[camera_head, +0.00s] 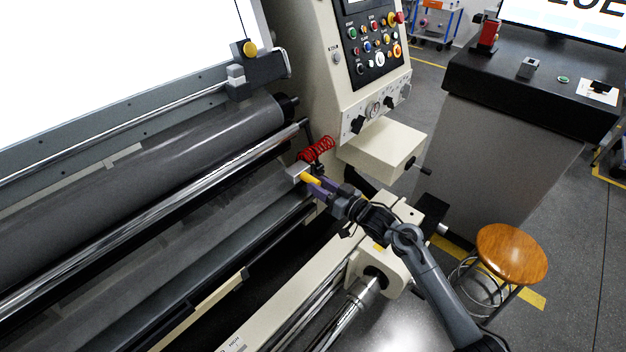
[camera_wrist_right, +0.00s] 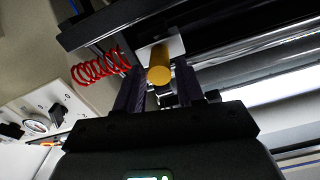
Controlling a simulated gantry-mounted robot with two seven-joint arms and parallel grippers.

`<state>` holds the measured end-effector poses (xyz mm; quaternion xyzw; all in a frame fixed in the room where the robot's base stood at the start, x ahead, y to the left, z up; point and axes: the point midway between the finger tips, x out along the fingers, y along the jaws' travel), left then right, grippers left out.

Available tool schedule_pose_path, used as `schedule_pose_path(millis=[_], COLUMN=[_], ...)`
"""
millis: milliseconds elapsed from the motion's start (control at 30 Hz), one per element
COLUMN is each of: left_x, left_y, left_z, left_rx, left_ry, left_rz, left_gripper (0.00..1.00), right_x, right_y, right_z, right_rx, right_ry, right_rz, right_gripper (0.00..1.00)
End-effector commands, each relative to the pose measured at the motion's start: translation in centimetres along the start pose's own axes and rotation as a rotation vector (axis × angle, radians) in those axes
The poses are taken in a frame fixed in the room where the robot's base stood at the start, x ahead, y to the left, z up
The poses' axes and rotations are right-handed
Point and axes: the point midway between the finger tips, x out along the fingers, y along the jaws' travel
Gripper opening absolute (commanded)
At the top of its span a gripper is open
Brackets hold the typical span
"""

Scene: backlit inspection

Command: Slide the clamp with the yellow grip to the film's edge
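The clamp is a small pale metal block (camera_head: 297,171) with a yellow cylindrical grip (camera_head: 311,179), at the right end of the rollers. In the right wrist view the rounded end of the grip (camera_wrist_right: 159,75) faces the camera, and the metal block (camera_wrist_right: 170,46) lies behind it. My right gripper (camera_head: 320,187) is at the grip, with its dark purple fingers (camera_wrist_right: 159,88) on either side of it. Whether both fingers touch the grip cannot be told. I cannot make out the film's edge. My left gripper is not in view.
A red coiled hose (camera_head: 317,149) hangs close beside the clamp. A cream control panel (camera_head: 375,60) and a cream box (camera_head: 382,146) stand to the right. A yellow-knobbed carriage (camera_head: 250,48) sits higher up by the bright panel. A wooden stool (camera_head: 511,254) is at lower right.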

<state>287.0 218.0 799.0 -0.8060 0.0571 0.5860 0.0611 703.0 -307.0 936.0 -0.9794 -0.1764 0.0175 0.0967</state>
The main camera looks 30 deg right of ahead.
Motion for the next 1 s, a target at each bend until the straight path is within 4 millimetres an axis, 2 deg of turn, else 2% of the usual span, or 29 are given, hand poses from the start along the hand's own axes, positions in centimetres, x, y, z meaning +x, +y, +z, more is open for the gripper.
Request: schedule_pose_path(millis=[200,400,600,1000], left_x=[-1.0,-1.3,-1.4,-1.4], left_y=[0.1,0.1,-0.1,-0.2], left_z=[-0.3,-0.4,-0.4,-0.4], left_rx=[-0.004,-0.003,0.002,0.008], left_ry=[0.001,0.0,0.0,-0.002], left_rz=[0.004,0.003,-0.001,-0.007], left_gripper=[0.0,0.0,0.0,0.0], right_x=[-3.8,-6.0,-6.8,-6.8], right_y=[-0.1,0.0,0.0,0.0], right_z=[-0.1,0.0,0.0,0.0], right_rx=[-0.001,0.0,0.0,0.0], right_ry=[-0.002,-0.002,-0.002,-0.001], right_rz=[-0.001,0.0,-0.001,-0.001], right_gripper=[0.38,0.38,0.38,0.38])
